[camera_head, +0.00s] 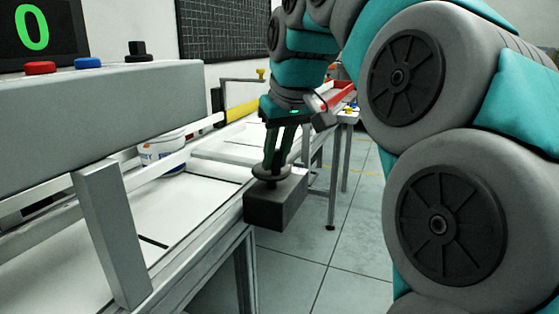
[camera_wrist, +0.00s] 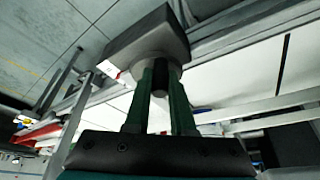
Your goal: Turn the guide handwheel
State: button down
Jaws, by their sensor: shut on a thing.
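The guide handwheel (camera_head: 285,174) is a small dark disc on top of a dark block (camera_head: 273,208) at the side of the conveyor. My gripper (camera_head: 271,166) points down onto it from above, with its green fingers shut on the handwheel. In the wrist view, the fingers (camera_wrist: 160,76) reach the handwheel (camera_wrist: 141,67) and stand on both sides of its dark central post. The block (camera_wrist: 140,40) lies beyond it. The fingers hide part of the wheel.
The white conveyor bed (camera_head: 185,215) runs along the left, with a white tub (camera_head: 161,153) on it. A grey beam (camera_head: 100,105) carries red (camera_head: 40,68), blue (camera_head: 88,63) and black buttons. A display (camera_head: 33,30) reads 0. Floor right of the block is clear.

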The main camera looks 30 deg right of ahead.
jog(key=m, duration=0.1)
jog(key=a+m+h, duration=0.1)
jog(key=m, duration=0.1)
jog(key=shift+w+m, duration=0.15)
jog(key=shift+m, duration=0.15)
jog(key=shift+w+a+m+g+h, duration=0.1)
jog(key=shift+a+m+g+h, duration=0.2)
jog(key=shift+m, duration=0.4)
jog(key=shift+w+d+m+g+h, duration=0.1)
jog(key=shift+m+h, duration=0.3)
jog(key=shift+m, duration=0.3)
jog(key=shift+a, duration=0.1)
jog(key=c, duration=0.8)
grip_release()
jog(key=shift+o, duration=0.2)
jog(key=shift+r, duration=0.1)
jog(key=p+v, duration=0.1)
jog(key=v, duration=0.6)
jog(key=shift+r, duration=0.25)
